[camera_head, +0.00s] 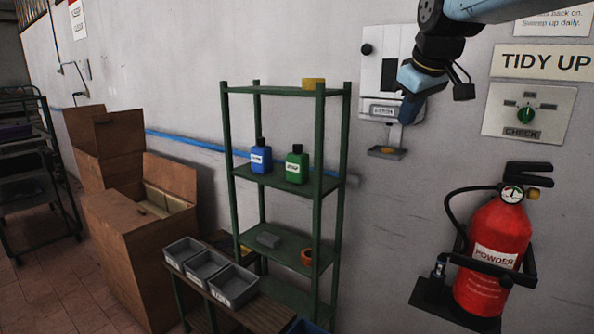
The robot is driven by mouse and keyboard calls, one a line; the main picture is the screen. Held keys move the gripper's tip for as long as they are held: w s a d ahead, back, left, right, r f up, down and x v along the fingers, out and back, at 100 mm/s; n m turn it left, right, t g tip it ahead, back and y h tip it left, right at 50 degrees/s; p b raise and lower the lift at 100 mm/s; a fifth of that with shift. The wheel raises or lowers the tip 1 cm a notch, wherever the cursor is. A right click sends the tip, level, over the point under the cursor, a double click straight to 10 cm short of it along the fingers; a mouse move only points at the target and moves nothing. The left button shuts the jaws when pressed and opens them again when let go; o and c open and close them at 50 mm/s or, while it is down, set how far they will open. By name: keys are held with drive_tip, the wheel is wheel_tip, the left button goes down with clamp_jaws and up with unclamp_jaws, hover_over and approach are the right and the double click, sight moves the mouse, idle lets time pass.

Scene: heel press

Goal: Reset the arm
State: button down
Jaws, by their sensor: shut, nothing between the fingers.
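My arm comes in from the top right of the head view. My gripper (408,112) points down in front of the white wall dispenser (380,62), above its small tray (387,153). The gripper is shut with nothing seen in it. I cannot tell whether it touches the dispenser. Part of the dispenser's right side is hidden behind the gripper and wrist. A small yellow-orange thing lies on the tray.
A green shelf rack (343,120) holds a blue bottle (261,158), a green bottle (297,168) and a yellow block (313,84). A red extinguisher (493,250) and a switch panel (528,110) are at right. Grey bins (233,285) and cardboard boxes (130,260) stand left.

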drive_tip(key=s+f+m+g, duration=0.1)
drive_tip(key=s+f+m, duration=0.4)
drive_tip(key=s+f, duration=1.1)
drive_tip(key=shift+s+f+m, duration=0.2)
drive_tip(key=shift+s+m, duration=0.2)
drive_tip(key=shift+s, duration=0.7)
drive_tip(key=shift+d, duration=0.15)
